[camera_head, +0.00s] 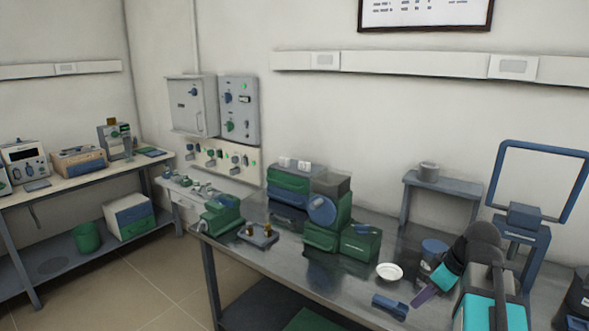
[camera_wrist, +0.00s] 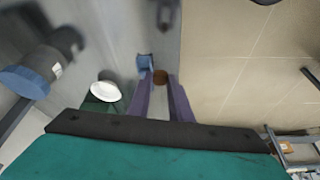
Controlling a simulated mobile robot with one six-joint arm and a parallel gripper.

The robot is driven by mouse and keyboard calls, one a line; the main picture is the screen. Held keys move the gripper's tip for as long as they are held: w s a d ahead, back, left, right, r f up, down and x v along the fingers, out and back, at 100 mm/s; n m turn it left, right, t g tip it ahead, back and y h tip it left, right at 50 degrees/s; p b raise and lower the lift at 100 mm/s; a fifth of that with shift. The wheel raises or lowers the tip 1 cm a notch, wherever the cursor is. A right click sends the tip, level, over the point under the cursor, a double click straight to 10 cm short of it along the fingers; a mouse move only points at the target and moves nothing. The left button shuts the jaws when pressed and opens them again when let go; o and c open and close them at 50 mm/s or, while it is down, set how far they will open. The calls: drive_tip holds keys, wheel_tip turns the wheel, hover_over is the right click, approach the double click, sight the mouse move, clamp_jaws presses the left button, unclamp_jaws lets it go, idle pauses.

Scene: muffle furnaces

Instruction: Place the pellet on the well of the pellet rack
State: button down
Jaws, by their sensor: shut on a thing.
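My gripper (camera_head: 424,296) is low over the right front part of the steel bench in the head view. In the wrist view its two purple fingers (camera_wrist: 161,84) are shut on a small brown round piece, apparently the pellet (camera_wrist: 160,76), at their tips. The pellet cannot be made out in the head view.
A blue block (camera_head: 390,306) lies by the bench's front edge, close to my fingertips; it also shows in the wrist view (camera_wrist: 145,62). A white dish (camera_head: 390,272) and a blue-grey canister (camera_head: 433,252) stand behind. Green machines (camera_head: 325,225) stand between there and the rack.

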drive_tip(key=w+a+r+m+h, duration=0.1)
drive_tip(key=w+a+m, duration=0.3)
drive_tip(key=a, duration=0.4)
drive_tip(key=w+a+r+m+t+h, duration=0.1)
drive_tip(key=w+a+r+m+h, duration=0.1)
drive_tip(key=a, duration=0.7)
drive_tip(key=w+r+m, duration=0.1)
drive_tip(key=w+m, duration=0.1)
drive_tip(key=w, duration=0.1)
drive_tip(key=shift+w+r, duration=0.15)
drive_tip(key=s+f, duration=0.5)
drive_tip(key=f, duration=0.1)
drive_tip(key=shift+s+f, duration=0.15)
drive_tip(key=shift+f, duration=0.2)
drive_tip(key=shift+a, duration=0.15)
